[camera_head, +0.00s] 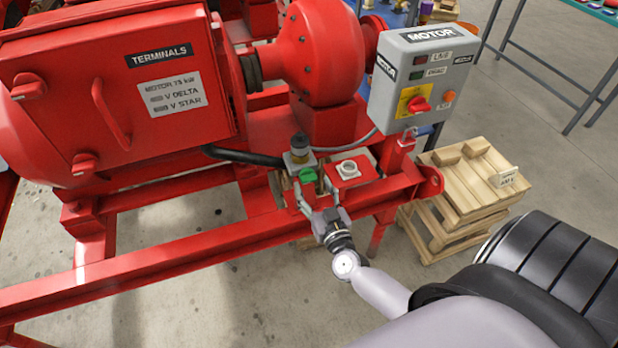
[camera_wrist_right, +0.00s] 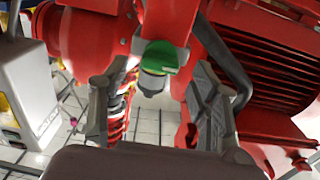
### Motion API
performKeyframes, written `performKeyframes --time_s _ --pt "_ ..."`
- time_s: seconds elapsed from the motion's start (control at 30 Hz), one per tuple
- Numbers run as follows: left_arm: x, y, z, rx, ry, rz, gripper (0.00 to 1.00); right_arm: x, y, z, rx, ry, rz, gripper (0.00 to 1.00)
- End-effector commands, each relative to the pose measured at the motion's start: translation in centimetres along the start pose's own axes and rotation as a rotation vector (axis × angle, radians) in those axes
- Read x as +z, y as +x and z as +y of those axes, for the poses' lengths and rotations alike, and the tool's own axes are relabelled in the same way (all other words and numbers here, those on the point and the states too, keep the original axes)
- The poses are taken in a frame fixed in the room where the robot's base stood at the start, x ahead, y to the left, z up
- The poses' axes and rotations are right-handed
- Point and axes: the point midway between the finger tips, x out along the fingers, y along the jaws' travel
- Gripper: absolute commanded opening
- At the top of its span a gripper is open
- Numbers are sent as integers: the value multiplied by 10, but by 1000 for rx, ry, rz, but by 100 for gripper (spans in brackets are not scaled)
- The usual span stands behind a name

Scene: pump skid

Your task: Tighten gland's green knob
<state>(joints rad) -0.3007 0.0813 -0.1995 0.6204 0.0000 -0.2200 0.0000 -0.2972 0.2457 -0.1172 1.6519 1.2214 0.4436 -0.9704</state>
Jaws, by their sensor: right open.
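The green knob (camera_head: 308,175) sits at the skid's front edge, beside a grey fitting with a dark cap (camera_head: 299,152). In the right wrist view the green knob (camera_wrist_right: 160,55) is on a grey body, roughly centred between the finger lines and beyond the palm. My right gripper (camera_head: 309,190) reaches up from the lower right, with its fingers spread close to the knob. In the wrist view this right gripper (camera_wrist_right: 156,88) is open, with one finger on each side of the knob. Whether a finger touches the knob, I cannot tell. My left gripper is not in view.
A red plate with a light round fitting (camera_head: 348,169) is right of the knob. The grey motor control box (camera_head: 425,75) stands beyond it. A black cable (camera_head: 243,156) runs on the left. The red frame rail (camera_head: 150,260) crosses in front. A wooden pallet (camera_head: 465,190) stands right.

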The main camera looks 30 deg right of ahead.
Motion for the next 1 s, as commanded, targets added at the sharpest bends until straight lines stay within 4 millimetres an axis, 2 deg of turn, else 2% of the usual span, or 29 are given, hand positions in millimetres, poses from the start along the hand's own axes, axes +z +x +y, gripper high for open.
performKeyframes --time_s 0.1,0.23,0.63,1.0 --pt "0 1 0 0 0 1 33 0 20 0 -1 -1 2 57" --pt "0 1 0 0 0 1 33 0 33 0 0 0 1 57" --pt "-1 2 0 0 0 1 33 0 39 0 -1 0 0 56" --pt "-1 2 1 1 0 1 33 0 39 0 -1 0 -1 31"
